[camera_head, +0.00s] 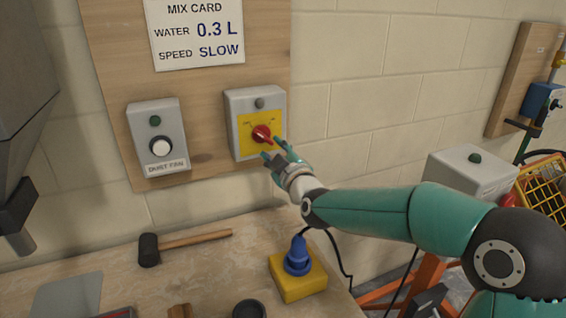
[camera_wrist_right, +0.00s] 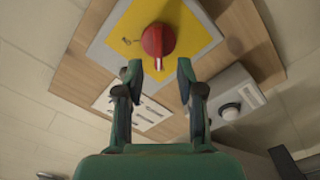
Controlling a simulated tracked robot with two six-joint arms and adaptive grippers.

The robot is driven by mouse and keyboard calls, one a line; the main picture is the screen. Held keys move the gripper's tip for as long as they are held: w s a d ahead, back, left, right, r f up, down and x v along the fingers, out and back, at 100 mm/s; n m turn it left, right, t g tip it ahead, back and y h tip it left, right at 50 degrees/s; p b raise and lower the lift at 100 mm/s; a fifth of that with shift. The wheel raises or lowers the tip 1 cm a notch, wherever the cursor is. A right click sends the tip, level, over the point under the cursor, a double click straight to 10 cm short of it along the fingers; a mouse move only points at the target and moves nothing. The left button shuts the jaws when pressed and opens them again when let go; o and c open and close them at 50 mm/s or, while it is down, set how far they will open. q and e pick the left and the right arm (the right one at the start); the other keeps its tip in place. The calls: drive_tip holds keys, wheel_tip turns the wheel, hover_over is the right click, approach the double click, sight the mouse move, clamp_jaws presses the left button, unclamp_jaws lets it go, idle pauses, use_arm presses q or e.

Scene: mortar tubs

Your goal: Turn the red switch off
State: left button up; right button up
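The red switch (camera_head: 262,134) is a rotary knob on a yellow plate (camera_head: 247,143) on a grey box fixed to a wooden board. In the right wrist view the red switch (camera_wrist_right: 158,42) shows just beyond my fingertips, with a pale mark on its lower edge. My right gripper (camera_head: 272,149) is close in front of the switch, at its lower right. In the right wrist view the right gripper (camera_wrist_right: 158,72) has its two fingers apart with nothing between them. I cannot tell whether a fingertip touches the knob.
A dust fan box (camera_head: 158,138) with a white button is left of the switch box. Below, the bench holds a mallet (camera_head: 149,250) and a yellow block with a blue plug (camera_head: 297,272). A mix card (camera_head: 197,32) hangs above.

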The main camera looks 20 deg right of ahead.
drive_tip(key=s, duration=0.5)
drive_tip(key=shift+s+d+f, duration=0.1)
drive_tip(key=shift+s, duration=0.3)
